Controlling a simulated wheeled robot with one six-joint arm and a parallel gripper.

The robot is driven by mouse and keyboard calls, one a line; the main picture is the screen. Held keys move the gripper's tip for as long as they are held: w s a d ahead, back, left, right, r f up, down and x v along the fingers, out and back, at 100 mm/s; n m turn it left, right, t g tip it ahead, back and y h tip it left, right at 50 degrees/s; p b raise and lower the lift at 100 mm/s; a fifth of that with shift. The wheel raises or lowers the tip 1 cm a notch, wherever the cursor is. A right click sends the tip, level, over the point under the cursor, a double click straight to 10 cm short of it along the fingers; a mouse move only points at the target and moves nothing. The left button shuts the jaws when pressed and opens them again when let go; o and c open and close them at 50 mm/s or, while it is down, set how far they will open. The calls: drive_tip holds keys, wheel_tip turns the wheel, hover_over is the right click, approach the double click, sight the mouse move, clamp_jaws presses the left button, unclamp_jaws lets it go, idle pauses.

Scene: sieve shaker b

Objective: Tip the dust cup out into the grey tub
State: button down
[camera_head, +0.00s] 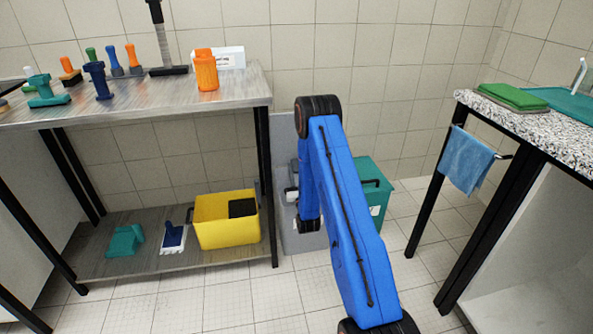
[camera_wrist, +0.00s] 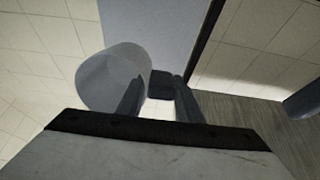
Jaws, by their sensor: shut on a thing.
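A pale, see-through cup (camera_wrist: 108,80), which looks like the dust cup, shows at the left in the wrist view, tilted on its side. My gripper (camera_wrist: 160,103) is shut on a part beside the cup, seemingly its dark handle (camera_wrist: 161,83). No contents can be made out in the cup. In the head view my blue arm hides most of the gripper and the cup. A grey box-like thing (camera_head: 299,240) stands on the floor behind my arm; I cannot tell for sure whether it is the grey tub.
A green bin (camera_head: 378,200) stands right of my arm. The left bench's lower shelf holds a yellow tub (camera_head: 226,228); its top (camera_head: 150,93) holds several brushes and an orange container (camera_head: 206,72). A speckled counter (camera_head: 545,128) with a blue cloth (camera_head: 467,160) stands right.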

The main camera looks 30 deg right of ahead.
sight(296, 164)
drive_tip(key=shift+r, duration=0.1)
drive_tip(key=shift+r+g, duration=0.2)
drive_tip(key=shift+g, duration=0.5)
drive_tip(key=g, duration=0.2)
drive_tip(key=r+g+y, duration=0.1)
drive_tip(key=shift+g+y, duration=0.3)
drive_tip(key=shift+g, duration=0.1)
drive_tip(key=shift+r+g+y, duration=0.3)
drive_tip(key=shift+g+y, duration=0.1)
drive_tip(key=shift+g, duration=1.05)
drive_tip(key=shift+r+g+y, duration=0.25)
drive_tip(key=shift+g+y, duration=0.15)
drive_tip(key=shift+g, duration=1.05)
drive_tip(key=shift+r+g+y, duration=0.25)
drive_tip(key=shift+g+y, duration=0.05)
drive_tip(key=shift+g, duration=1.2)
drive_tip(key=shift+a+r+g+y, duration=0.15)
drive_tip(key=shift+g+y, duration=0.25)
drive_tip(key=shift+g, duration=0.2)
